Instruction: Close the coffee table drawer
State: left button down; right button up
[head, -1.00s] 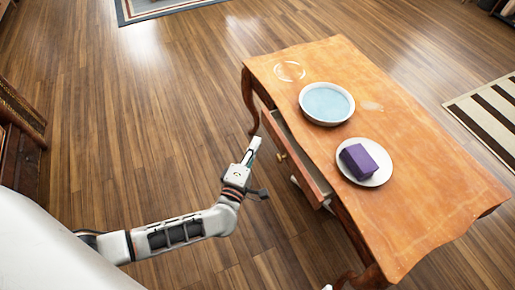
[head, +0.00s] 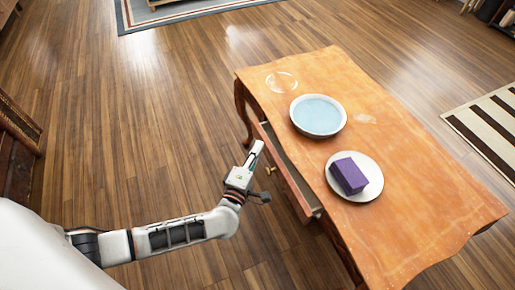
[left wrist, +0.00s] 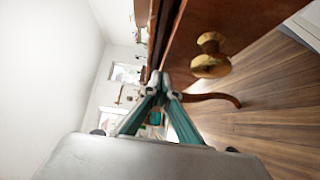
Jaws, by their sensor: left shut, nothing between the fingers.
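The wooden coffee table (head: 400,215) stands right of centre in the head view. Its drawer (head: 287,174) is partly open on the side facing me, with a dark gap showing behind the drawer front. A small brass knob (head: 270,170) is on the drawer front. In the left wrist view the brass knob (left wrist: 211,56) and the drawer front (left wrist: 235,22) are close and large. My left gripper (head: 257,147) is shut and empty, just left of the drawer front near the knob. Its closed fingertips (left wrist: 163,82) also show in the left wrist view; I cannot tell whether they touch the drawer. My right gripper is not in view.
A bowl of bluish liquid (head: 318,116) and a white plate (head: 370,190) with a purple block (head: 348,175) stand on the tabletop. A striped rug (head: 485,125) lies at the right. The wooden floor (head: 130,120) to the left is clear.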

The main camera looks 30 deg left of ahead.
pick_arm(q)
jog(key=shift+w+d, duration=0.8)
jog(key=shift+w, duration=0.15)
jog(key=shift+w+d, duration=0.1)
jog(key=shift+w, duration=0.05)
